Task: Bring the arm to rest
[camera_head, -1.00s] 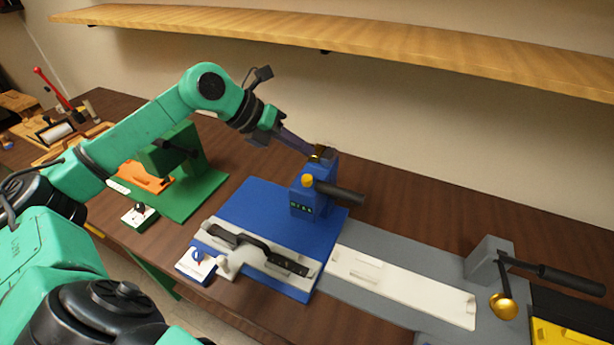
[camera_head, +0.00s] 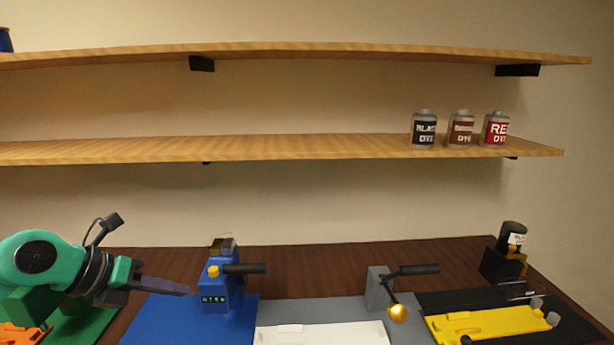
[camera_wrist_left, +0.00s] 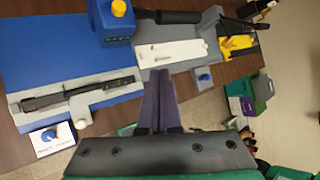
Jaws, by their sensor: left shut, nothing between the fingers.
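My left arm (camera_head: 40,262) comes in from the left in the head view. Its gripper (camera_head: 186,291) points right, above the blue base and left of the blue press (camera_head: 220,285). In the left wrist view the dark purple fingers (camera_wrist_left: 158,88) lie together with nothing between them. They are above the bench's front side, apart from the fixtures. The blue press also shows in the wrist view (camera_wrist_left: 115,27). My right gripper is in neither view.
A grey base with a white plate (camera_wrist_left: 172,53) and a lever (camera_head: 415,270) stands right of the press. A yellow plate (camera_head: 490,322) lies farther right. Two shelves (camera_head: 300,148) run above the bench, the lower with three dye bottles (camera_head: 460,130). Bare floor (camera_wrist_left: 285,110) lies in front.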

